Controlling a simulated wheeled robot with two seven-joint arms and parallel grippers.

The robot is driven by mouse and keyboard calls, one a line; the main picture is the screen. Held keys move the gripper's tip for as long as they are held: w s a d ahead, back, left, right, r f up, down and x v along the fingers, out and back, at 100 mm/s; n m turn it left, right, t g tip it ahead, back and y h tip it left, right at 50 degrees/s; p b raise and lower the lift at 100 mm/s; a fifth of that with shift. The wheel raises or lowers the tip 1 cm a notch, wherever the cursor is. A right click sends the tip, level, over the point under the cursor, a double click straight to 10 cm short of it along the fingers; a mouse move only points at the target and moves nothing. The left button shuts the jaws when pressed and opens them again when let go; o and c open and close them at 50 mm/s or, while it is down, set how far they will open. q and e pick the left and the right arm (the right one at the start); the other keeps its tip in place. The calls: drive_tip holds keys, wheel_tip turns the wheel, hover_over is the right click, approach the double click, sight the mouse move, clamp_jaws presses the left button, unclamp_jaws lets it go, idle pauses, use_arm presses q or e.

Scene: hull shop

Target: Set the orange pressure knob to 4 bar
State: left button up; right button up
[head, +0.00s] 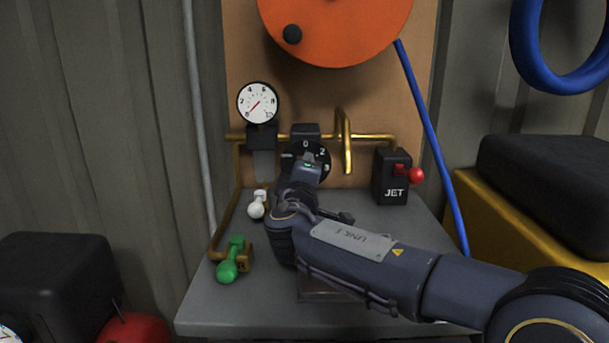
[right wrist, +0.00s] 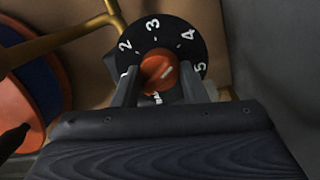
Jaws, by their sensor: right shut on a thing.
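The orange pressure knob (right wrist: 158,72) sits at the centre of a black dial (right wrist: 190,22) with white numbers; 2, 3, 4 and 5 show in the right wrist view. My right gripper (right wrist: 160,86) is shut on the knob, one finger on each side. In the head view my right gripper (head: 306,164) covers the knob and much of the dial (head: 320,153). A white pressure gauge (head: 258,103) has a red needle slanting to the lower left. My left gripper is not in view.
A black JET box (head: 391,178) with a red lever stands right of the dial. A green-handled valve (head: 232,262) and a white-handled one (head: 257,206) are at the left of the grey bench (head: 205,308). Brass pipes (head: 370,136) and an orange reel (head: 335,25) are behind.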

drive_tip(key=o, duration=1)
drive_tip(key=shift+c, duration=0.2)
drive_tip(key=shift+s+a+f, duration=0.15)
drive_tip(key=shift+s, duration=1.8)
drive_tip(key=shift+s+a+f, duration=0.1)
drive_tip(key=shift+s+a, duration=0.05)
drive_tip(key=shift+s, duration=1.8)
